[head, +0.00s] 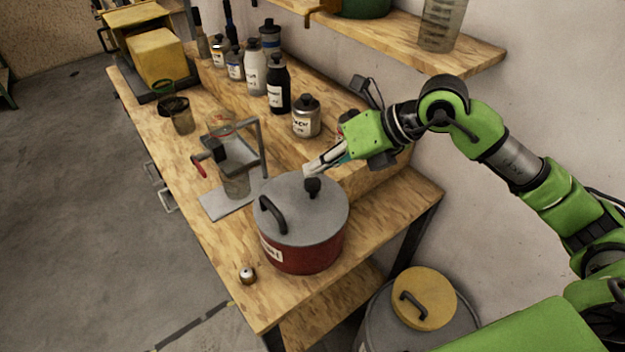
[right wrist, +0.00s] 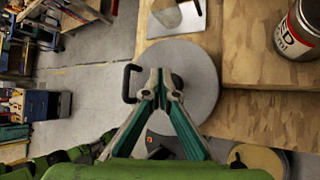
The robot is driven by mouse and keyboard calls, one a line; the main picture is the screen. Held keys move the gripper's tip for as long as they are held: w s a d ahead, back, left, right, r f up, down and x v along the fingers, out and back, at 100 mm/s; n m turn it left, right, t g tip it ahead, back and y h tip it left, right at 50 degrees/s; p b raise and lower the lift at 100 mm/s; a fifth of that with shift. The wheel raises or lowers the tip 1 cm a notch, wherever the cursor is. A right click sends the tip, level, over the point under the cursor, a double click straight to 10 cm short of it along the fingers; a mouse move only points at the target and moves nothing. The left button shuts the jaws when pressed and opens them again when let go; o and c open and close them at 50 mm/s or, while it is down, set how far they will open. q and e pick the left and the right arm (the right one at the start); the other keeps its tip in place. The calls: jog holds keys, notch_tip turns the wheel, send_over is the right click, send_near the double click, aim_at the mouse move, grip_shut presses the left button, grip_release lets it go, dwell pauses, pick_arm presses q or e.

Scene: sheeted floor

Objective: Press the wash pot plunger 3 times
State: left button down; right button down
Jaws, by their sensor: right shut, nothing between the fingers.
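A red pot (head: 305,255) with a wide grey lid (head: 300,225) stands on the wooden bench; its label is only partly visible. I take it as the wash pot. The lid carries a curved black handle (head: 272,215) and a short black plunger knob (head: 313,189). My right gripper (head: 309,171) is shut and empty, its fingertips right by the top of the knob; I cannot tell whether they touch. In the right wrist view the shut fingertips (right wrist: 160,73) are over the lid (right wrist: 205,60), with the knob (right wrist: 177,82) partly behind them. My left gripper is out of view.
A small metal can (head: 306,120) and several bottles stand on the raised ledge behind. A metal stand with a glass jar (head: 234,182) is left of the pot. A small capped item (head: 247,275) lies near the front edge. A bin with a yellow lid (head: 424,298) stands below.

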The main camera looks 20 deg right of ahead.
aim_at(312, 181)
dwell(0.8)
jog(key=shift+f, duration=0.1)
jog(key=shift+f+b, duration=0.3)
jog(key=shift+b, duration=0.2)
jog(key=shift+s+f+b, duration=0.1)
jog(key=shift+f+b, duration=1)
jog(key=shift+f, duration=0.2)
dwell(0.8)
jog(key=shift+r, duration=0.1)
jog(key=shift+r+p, duration=0.95)
jog(key=shift+r, duration=0.65)
